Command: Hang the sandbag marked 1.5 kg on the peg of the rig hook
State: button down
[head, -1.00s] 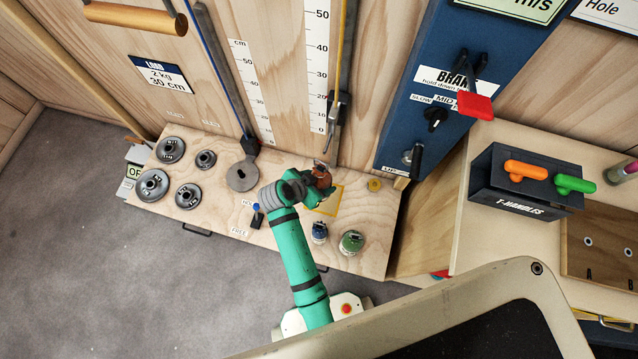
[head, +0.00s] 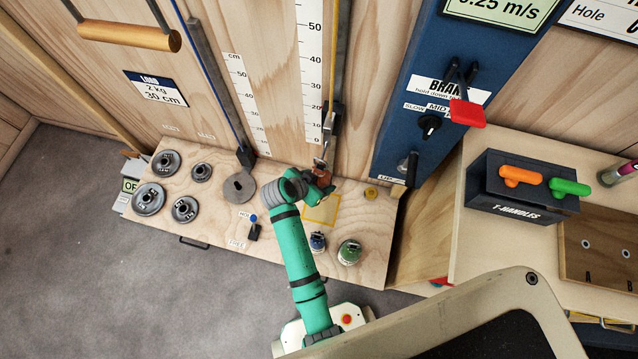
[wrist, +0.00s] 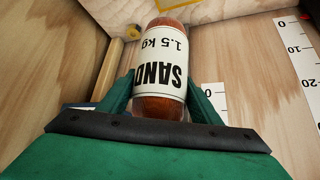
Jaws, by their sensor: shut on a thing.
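My gripper (head: 318,184) is shut on the sandbag (head: 322,171), a brown-orange bag with a white label. In the wrist view the sandbag (wrist: 162,70) shows "SAND 1.5 kg" upside down between the two green fingers. The rig hook (head: 331,125) hangs on the yellow cord in front of the ruler on the wooden wall. The sandbag is just below the hook in the head view. Its top and the hook's peg are too small and partly covered to tell whether they touch.
A blue sandbag (head: 317,242) and a green sandbag (head: 349,252) stand on the wooden bench (head: 375,225), near a yellow-outlined square (head: 322,212). Several grey weight discs (head: 149,198) lie at left. The blue brake panel (head: 415,60) rises at right.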

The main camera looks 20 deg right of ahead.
jog(key=shift+w+d+r, duration=0.1)
jog(key=shift+w+d, duration=0.25)
jog(key=shift+w, duration=0.25)
jog(key=shift+w+d, duration=0.35)
jog(key=shift+w, duration=0.2)
jog(key=shift+w+d+f, duration=0.3)
jog(key=shift+w+f, duration=0.1)
jog(key=shift+w, duration=0.05)
jog(key=shift+w+f, duration=0.1)
jog(key=c, duration=0.5)
grip_release()
jog(key=shift+f, duration=0.2)
jog(key=v, duration=1.1)
